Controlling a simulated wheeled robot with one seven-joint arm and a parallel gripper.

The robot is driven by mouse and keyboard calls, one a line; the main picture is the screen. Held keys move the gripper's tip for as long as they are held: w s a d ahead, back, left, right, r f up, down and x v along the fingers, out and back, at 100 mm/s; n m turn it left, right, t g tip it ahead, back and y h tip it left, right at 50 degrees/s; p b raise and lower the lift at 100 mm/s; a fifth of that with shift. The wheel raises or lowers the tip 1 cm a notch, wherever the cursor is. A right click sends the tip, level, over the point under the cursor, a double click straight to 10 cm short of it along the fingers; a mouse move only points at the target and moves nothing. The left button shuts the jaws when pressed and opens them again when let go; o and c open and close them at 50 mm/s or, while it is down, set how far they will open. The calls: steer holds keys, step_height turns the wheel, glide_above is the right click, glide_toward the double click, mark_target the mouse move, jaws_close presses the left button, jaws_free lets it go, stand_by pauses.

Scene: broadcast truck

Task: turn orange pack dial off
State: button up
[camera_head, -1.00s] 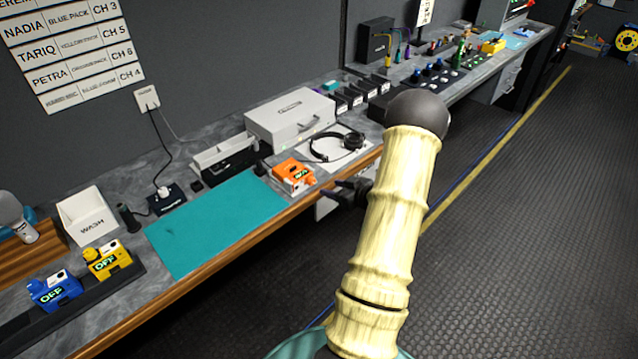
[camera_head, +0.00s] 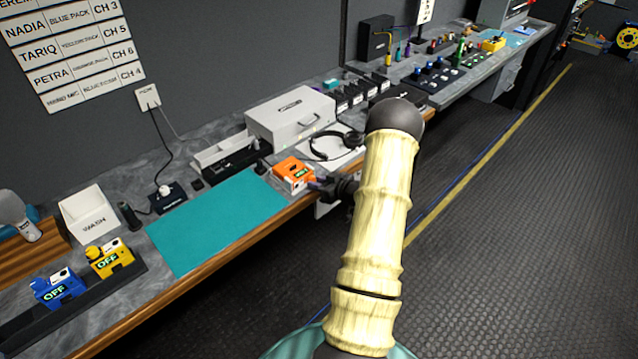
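The orange pack (camera_head: 291,172) sits on the bench beside the right end of the teal mat, with a lighter face toward the bench's front edge. Its dial is at its right end, partly hidden by my gripper and too small to read. My gripper (camera_head: 316,185) is dark and reaches in from the right at the pack's right end, just above the bench's front edge. Its fingertips are at or against the dial; I cannot tell if they touch it, or how far apart they are. My pale, ribbed arm hides the area to the right.
A teal mat (camera_head: 216,220) lies left of the pack. Headphones (camera_head: 336,146) and a grey case (camera_head: 290,118) stand behind it. A blue pack (camera_head: 58,287) and a yellow pack (camera_head: 110,258), both reading OFF, sit in a dark rack at the left. The floor in front is clear.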

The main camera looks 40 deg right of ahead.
steer(key=shift+f+b, duration=0.15)
steer(key=shift+b, duration=0.4)
steer(key=n+h+b, duration=0.1)
steer(key=b, duration=0.1)
steer(key=n+b, duration=0.1)
steer(key=b, duration=0.2)
steer(key=n+h+b, duration=0.1)
steer(key=b, duration=0.2)
steer(key=shift+w+a+f+n+h, duration=0.2)
steer(key=shift+a+n+h, duration=0.1)
steer(key=shift+n, duration=0.1)
steer(key=n+b, duration=0.1)
steer(key=b, duration=0.1)
steer(key=shift+s+r+h+b, duration=0.15)
steer(key=shift+h+b, duration=0.25)
steer(key=shift+s+r, duration=0.1)
steer(key=o, duration=1)
